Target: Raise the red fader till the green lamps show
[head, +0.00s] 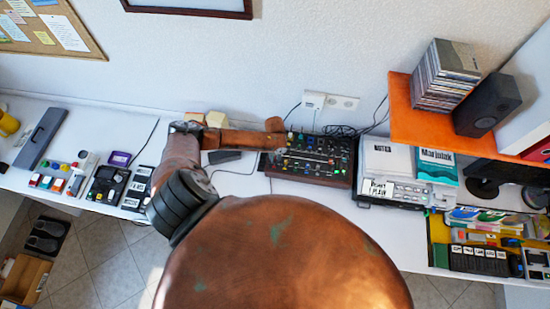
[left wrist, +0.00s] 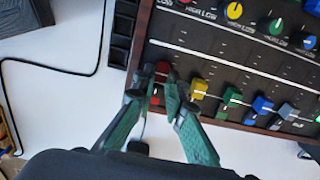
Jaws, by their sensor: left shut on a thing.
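The mixer (head: 315,160) is a dark panel with wooden sides, coloured knobs and a row of faders, on the desk against the wall. In the left wrist view the red fader (left wrist: 162,68) is leftmost in its row, partly hidden by my fingers. My left gripper (left wrist: 163,98) has its green fingers shut on the red fader. In the head view my left arm reaches over to the mixer's left side and the fingertips are hard to make out. I cannot make out any lit green lamps for this fader. My right gripper is not in view.
Yellow (left wrist: 198,88), green (left wrist: 232,96) and blue (left wrist: 262,105) fader caps sit close to the right of my fingers. A black cable (left wrist: 60,68) lies on the desk to the left. An orange shelf (head: 405,110) with discs and a speaker (head: 487,104) juts out at right.

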